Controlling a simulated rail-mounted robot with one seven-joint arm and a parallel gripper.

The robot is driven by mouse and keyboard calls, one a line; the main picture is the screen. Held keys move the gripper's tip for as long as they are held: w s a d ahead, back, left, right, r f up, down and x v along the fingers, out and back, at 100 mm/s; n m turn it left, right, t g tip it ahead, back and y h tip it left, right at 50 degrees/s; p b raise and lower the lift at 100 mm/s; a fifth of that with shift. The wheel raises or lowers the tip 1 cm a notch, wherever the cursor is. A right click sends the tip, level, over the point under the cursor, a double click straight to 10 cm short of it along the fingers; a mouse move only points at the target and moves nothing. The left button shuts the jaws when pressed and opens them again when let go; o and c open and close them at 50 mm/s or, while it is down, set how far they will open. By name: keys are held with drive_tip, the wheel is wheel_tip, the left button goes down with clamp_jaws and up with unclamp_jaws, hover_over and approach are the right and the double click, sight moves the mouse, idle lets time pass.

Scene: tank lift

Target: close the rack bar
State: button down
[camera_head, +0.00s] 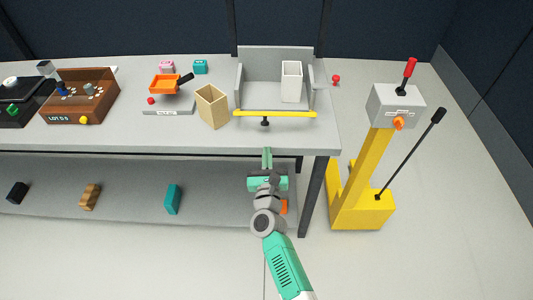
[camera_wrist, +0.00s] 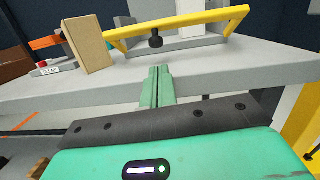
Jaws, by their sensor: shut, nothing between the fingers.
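The yellow rack bar (camera_head: 275,114) runs across the front of a grey rack (camera_head: 275,54) on the bench. A black knob (camera_head: 265,122) hangs at its middle. In the wrist view the bar (camera_wrist: 190,19) stands out in front of the rack on yellow side arms, with the knob (camera_wrist: 155,40) under it. My gripper (camera_head: 267,152) is shut and empty at the bench's front edge, below and in front of the knob. Its fingertips also show together in the wrist view (camera_wrist: 158,72), apart from the knob and the bar.
A white container (camera_head: 291,82) stands in the rack. A tan open box (camera_head: 211,106) stands close to its left. An orange tray on a grey base (camera_head: 168,109) is farther left. The bench edge (camera_head: 200,148) is near my gripper. A yellow lift (camera_head: 362,190) stands right of the bench.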

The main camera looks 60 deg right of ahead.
sight(266, 141)
drive_tip(key=b+x, duration=0.2)
drive_tip(key=x, duration=0.5)
drive_tip(key=shift+r, duration=0.1)
